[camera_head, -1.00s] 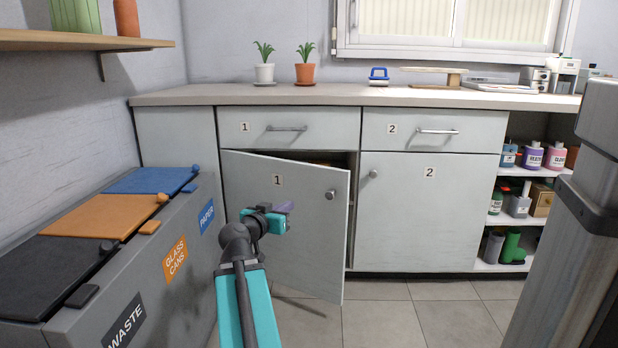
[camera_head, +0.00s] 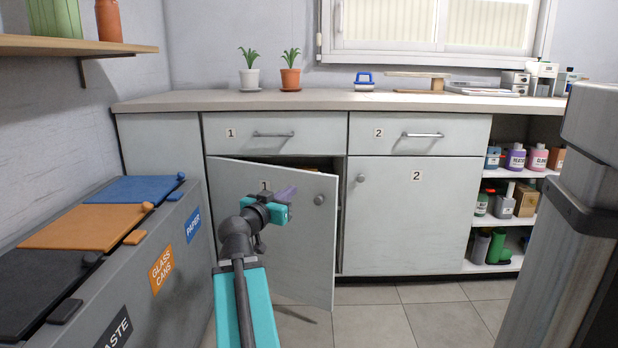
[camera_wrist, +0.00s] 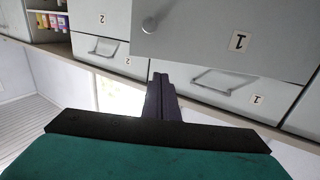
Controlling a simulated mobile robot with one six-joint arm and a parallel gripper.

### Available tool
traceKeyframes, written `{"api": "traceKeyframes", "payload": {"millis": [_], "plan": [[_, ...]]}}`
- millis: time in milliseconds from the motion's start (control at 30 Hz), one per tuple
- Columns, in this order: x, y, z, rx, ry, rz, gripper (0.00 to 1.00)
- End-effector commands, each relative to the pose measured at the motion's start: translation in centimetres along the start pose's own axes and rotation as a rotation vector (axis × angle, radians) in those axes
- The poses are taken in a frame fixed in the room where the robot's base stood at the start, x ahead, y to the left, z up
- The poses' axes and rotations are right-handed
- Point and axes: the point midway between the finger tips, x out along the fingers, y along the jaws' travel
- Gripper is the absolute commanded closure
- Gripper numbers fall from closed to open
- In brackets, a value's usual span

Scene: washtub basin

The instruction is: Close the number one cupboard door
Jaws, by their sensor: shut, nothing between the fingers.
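The number one cupboard door (camera_head: 285,245) is grey with a round knob (camera_head: 319,200) near its upper right. It stands partly open, hinged at its left, with its right edge swung out towards me. A dark gap shows along its top and right. My gripper (camera_head: 286,192) is in front of the door's upper part, left of the knob, its fingers together and empty. I cannot tell whether it touches the door. The wrist view, upside down, shows the shut fingers (camera_wrist: 160,98), the door (camera_wrist: 200,28) and its knob (camera_wrist: 149,24).
The number two door (camera_head: 410,225) and both drawers (camera_head: 275,134) are shut. Grey waste bins (camera_head: 150,270) stand close on the left. Open shelves (camera_head: 500,221) with bottles are at the right. Tiled floor (camera_head: 385,322) is clear in front of the cupboards.

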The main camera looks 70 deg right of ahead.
Motion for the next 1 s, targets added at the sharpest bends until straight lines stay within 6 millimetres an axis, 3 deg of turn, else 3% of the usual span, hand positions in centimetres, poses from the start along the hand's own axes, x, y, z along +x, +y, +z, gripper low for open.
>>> {"api": "traceKeyframes", "payload": {"millis": [1000], "plan": [[1.7,-0.2,-0.3,0.000,0.002,0.004,1.00]]}}
